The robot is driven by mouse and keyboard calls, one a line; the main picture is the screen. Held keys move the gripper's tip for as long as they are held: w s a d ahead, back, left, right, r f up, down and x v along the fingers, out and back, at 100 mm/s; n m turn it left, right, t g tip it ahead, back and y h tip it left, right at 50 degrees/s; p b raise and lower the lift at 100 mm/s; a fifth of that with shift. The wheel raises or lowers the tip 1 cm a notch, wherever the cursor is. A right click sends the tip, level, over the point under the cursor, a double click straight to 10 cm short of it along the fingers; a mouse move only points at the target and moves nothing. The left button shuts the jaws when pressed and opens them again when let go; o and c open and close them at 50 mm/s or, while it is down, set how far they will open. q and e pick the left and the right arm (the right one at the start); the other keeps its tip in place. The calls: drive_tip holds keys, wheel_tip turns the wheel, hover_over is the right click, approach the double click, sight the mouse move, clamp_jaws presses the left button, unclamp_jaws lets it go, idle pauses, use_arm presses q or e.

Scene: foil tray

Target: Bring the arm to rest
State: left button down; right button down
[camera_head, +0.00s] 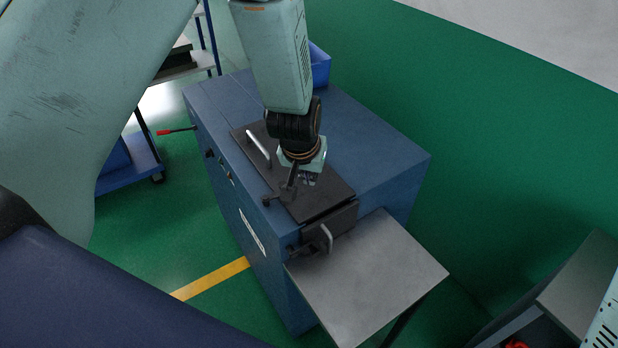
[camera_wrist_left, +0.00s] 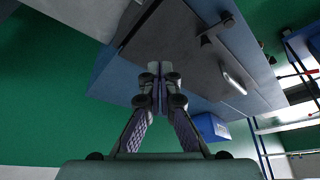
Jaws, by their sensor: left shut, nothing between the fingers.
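My left arm reaches in over a blue cabinet (camera_head: 375,150). My left gripper (camera_head: 309,181) is above the dark plate (camera_head: 325,198) on the cabinet's top. In the left wrist view the two fingers of the gripper (camera_wrist_left: 159,80) are together with nothing between them. Whether the fingertips touch the plate cannot be told. The dark plate carries a pale bar handle (camera_head: 258,148), which also shows in the left wrist view (camera_wrist_left: 233,80). My right gripper is not in view.
A grey metal shelf (camera_head: 375,280) juts from the cabinet's front end, beside a small dark door with a handle (camera_head: 327,238). A blue bin (camera_head: 320,66) stands at the cabinet's far end. A blue cart (camera_head: 135,165) is at left. Green floor is open at right.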

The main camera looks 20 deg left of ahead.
use_arm(q)
drive_tip(key=shift+w+a+f, duration=0.1)
drive_tip(key=shift+a+f, duration=0.05)
drive_tip(key=shift+a, duration=0.15)
